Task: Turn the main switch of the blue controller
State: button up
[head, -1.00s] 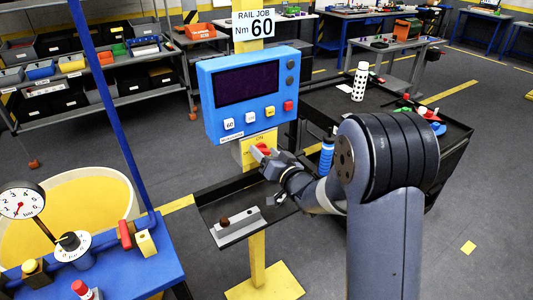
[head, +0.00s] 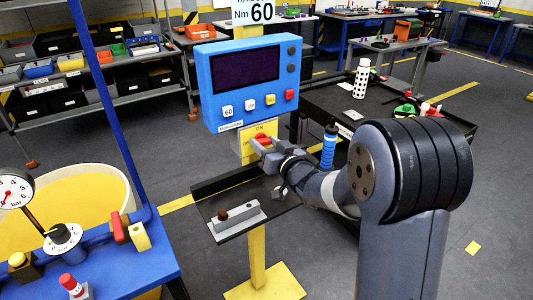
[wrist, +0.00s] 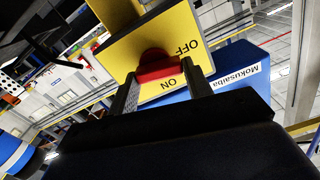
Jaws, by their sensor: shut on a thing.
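The blue controller (head: 214,112) hangs on a yellow post, with a dark screen and a row of coloured buttons. Below it is a yellow switch plate (head: 248,134) marked ON; the wrist view shows both ON and OFF on the plate (wrist: 120,48). The red main switch knob (head: 264,140) sits on this plate and also shows in the wrist view (wrist: 157,68). My gripper (head: 260,144) is shut on the red knob, one finger at each end in the wrist view (wrist: 159,75). I cannot tell which mark the knob points to.
A black tray (head: 212,190) with a grey block (head: 233,216) is on the post below my gripper. A black cart (head: 392,120) is behind my arm. A blue bench (head: 125,268) is at front left.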

jog(key=shift+f+n+b, duration=0.2)
jog(key=shift+n+b, duration=0.8)
jog(key=shift+b, duration=0.2)
jog(key=shift+c, duration=0.2)
jog(key=shift+o, duration=0.2)
jog(key=shift+r+n, duration=0.15)
jog(key=shift+n, duration=0.15)
jog(key=o, duration=1)
jog(key=shift+c, duration=0.2)
jog(key=shift+s, duration=0.1)
jog(key=b+v, duration=0.1)
jog(key=v, duration=0.9)
jog(key=shift+s+d, duration=0.2)
jog(key=shift+s, duration=0.1)
